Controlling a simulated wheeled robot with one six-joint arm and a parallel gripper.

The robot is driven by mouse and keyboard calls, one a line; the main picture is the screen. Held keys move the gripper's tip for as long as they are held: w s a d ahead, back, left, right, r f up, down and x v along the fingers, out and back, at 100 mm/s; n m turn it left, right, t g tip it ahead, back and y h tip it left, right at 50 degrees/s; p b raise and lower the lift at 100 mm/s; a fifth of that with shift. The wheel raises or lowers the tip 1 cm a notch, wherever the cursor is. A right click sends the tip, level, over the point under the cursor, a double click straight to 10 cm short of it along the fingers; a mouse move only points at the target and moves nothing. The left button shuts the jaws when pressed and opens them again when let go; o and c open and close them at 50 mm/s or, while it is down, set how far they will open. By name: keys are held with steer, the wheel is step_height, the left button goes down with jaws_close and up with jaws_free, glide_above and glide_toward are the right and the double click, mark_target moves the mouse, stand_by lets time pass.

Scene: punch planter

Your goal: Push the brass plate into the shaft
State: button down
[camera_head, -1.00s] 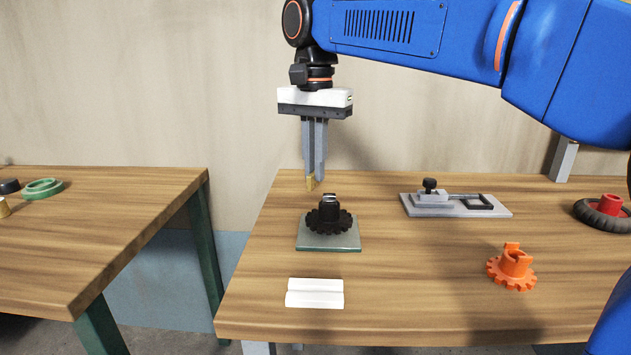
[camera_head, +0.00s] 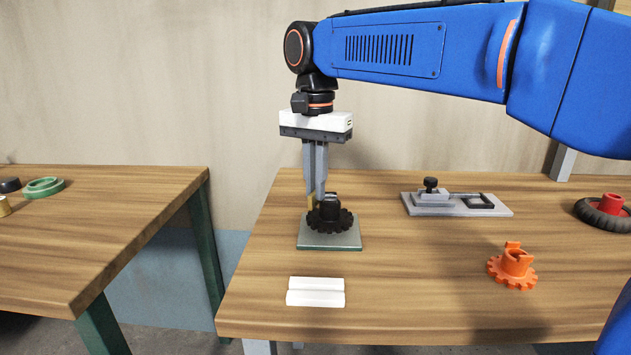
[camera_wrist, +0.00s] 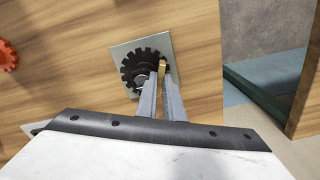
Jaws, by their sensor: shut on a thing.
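My gripper (camera_head: 315,200) points straight down and is shut on the small brass plate (camera_head: 311,201). The brass plate also shows between the fingers in the wrist view (camera_wrist: 161,74). The black shaft (camera_head: 330,206) stands upright with a black toothed gear (camera_head: 342,220) around its foot, on a grey-green square base (camera_head: 330,242). The plate is right beside the shaft at its upper left side in the head view. The fingers hide part of the shaft in the wrist view, so I cannot tell whether plate and shaft touch.
A white grooved block (camera_head: 315,292) lies in front of the base. A grey slide fixture (camera_head: 455,203), an orange gear with a collar (camera_head: 513,267) and a black ring with a red hub (camera_head: 604,212) are to the right. Another table (camera_head: 110,220) stands left across a gap.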

steer(key=c, duration=1.9)
jaws_free()
steer(key=shift+f, duration=0.1)
step_height(320, 180, up, 13)
steer(key=shift+s, duration=0.15)
